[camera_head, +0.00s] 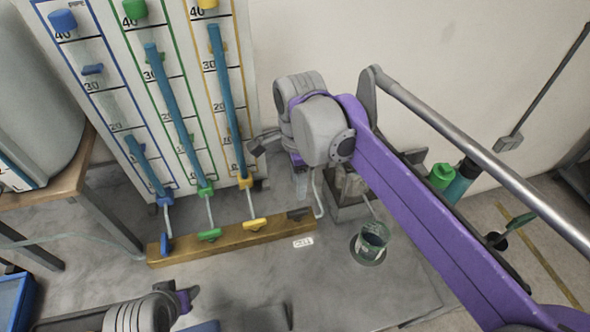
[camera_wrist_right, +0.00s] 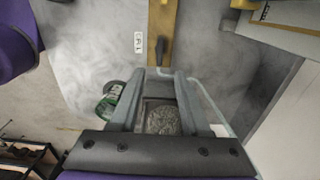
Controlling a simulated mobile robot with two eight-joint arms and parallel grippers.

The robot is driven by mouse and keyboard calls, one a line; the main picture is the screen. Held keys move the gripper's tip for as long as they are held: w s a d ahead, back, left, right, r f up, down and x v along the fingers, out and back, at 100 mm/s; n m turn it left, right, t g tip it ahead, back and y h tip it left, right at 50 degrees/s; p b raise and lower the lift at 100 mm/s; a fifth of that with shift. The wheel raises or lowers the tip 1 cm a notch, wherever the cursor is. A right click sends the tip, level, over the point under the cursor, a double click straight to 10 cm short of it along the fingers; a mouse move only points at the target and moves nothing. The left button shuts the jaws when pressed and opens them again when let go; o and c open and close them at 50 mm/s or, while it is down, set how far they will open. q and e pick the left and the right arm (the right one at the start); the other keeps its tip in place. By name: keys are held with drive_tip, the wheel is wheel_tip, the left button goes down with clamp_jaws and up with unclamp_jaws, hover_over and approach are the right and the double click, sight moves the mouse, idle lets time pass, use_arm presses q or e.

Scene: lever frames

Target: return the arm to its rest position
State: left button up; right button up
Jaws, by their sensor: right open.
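My right arm (camera_head: 430,205) is purple and reaches in from the right in the head view. Its grey wrist hangs right of the gauge board, and the right gripper (camera_head: 299,178) points down beside a grey box, partly hidden by the wrist. In the right wrist view the right gripper (camera_wrist_right: 159,88) has its fingers apart. The box with a rough grey top (camera_wrist_right: 163,120) shows between and beyond them; no held object shows. Grey and dark parts of my left arm (camera_head: 145,312) show at the bottom left; its fingers are not clear.
The gauge board (camera_head: 165,95) has blue, green and yellow columns. Blue, green (camera_head: 209,234) and yellow (camera_head: 254,224) levers stand along a brass-coloured beam (camera_head: 285,226). A green-tinted glass jar (camera_head: 371,241) stands right of the beam. A wooden-topped table (camera_head: 60,188) stands left.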

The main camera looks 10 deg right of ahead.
drive_tip(key=s+d+f+n+t, duration=0.1)
drive_tip(key=s+d+f+n, duration=0.1)
drive_tip(key=s+f+n, duration=0.2)
drive_tip(key=s+d+f+n+t, duration=0.2)
drive_tip(key=s+f+n, duration=0.2)
drive_tip(key=n, duration=0.3)
drive_tip(key=s+d+f+n+t, duration=0.2)
drive_tip(key=s+f+n, duration=0.2)
drive_tip(key=s+n, duration=0.1)
drive_tip(key=shift+s+d+f+n, duration=0.15)
drive_tip(key=shift+f+n, duration=0.1)
drive_tip(key=shift+n, duration=0.25)
drive_tip(key=shift+s+d+f+n+t, duration=0.1)
drive_tip(key=shift+s+f+n+t, duration=0.2)
drive_tip(key=shift+n, duration=0.1)
drive_tip(key=shift+w, duration=0.1)
drive_tip(key=shift+o, duration=0.3)
idle(1.5)
